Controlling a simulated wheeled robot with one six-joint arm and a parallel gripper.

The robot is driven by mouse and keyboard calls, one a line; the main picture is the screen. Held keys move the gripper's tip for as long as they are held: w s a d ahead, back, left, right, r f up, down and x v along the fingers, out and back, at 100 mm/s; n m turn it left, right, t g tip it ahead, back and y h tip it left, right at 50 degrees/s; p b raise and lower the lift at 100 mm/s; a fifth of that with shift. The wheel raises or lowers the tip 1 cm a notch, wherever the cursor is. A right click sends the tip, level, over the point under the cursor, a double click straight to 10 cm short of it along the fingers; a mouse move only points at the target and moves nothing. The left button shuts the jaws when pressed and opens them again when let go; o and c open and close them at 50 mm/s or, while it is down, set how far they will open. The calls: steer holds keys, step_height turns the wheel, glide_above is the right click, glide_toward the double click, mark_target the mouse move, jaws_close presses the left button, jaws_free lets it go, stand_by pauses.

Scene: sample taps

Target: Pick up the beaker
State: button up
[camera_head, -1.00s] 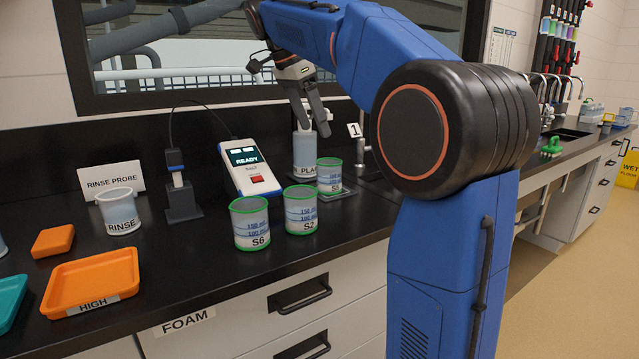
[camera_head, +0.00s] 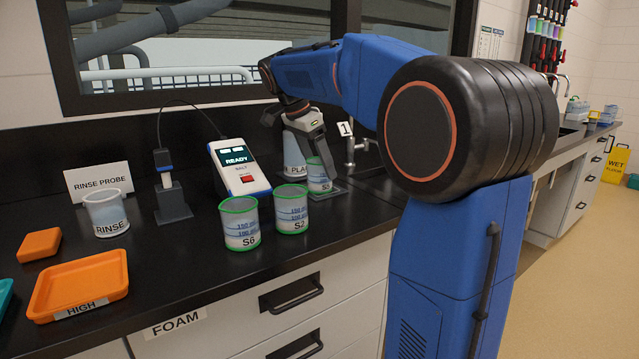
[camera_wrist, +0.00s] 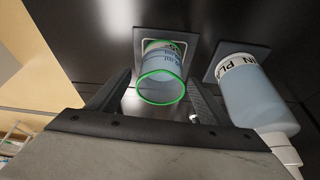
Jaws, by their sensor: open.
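Three green-rimmed beakers stand on the black counter. The beaker on a small square pad (camera_head: 320,178) is at the back right, partly hidden by my gripper; its label is partly covered. The beaker marked S2 (camera_head: 291,212) and the beaker marked S6 (camera_head: 240,226) stand nearer the front edge. My gripper (camera_head: 316,160) is open, pointing down at the beaker on the pad. In the wrist view this beaker (camera_wrist: 161,75) lies beyond and between the two fingers of my gripper (camera_wrist: 160,92), which do not grip it.
A bottle with a partly hidden label (camera_wrist: 258,95) stands on its own pad beside that beaker. A salt meter (camera_head: 238,168), a probe stand (camera_head: 173,200), a rinse cup (camera_head: 105,215) and an orange tray (camera_head: 80,285) are to the left. A tap (camera_head: 352,150) is close on the right.

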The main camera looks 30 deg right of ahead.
mark_target(324, 176)
steer(key=shift+x, duration=2.25)
steer(key=c, duration=1.2)
steer(key=shift+d+r, duration=0.15)
steer(key=shift+r, duration=0.15)
steer(key=shift+s, duration=0.1)
